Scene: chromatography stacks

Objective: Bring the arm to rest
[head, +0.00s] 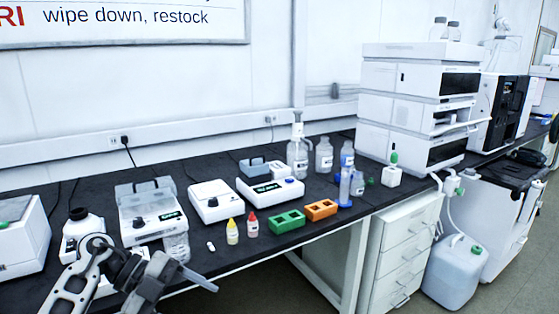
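My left arm comes in at the lower left, in front of the bench's near edge. Its gripper (178,276) points to the right, and the frame does not show clearly whether the fingers are apart. No held thing can be made out in it. A clear container (176,246) stands on the bench just behind the gripper; I cannot tell whether they touch. My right gripper is not in view.
A black-capped bottle (80,232) stands close behind my arm. Floor is open at front right.

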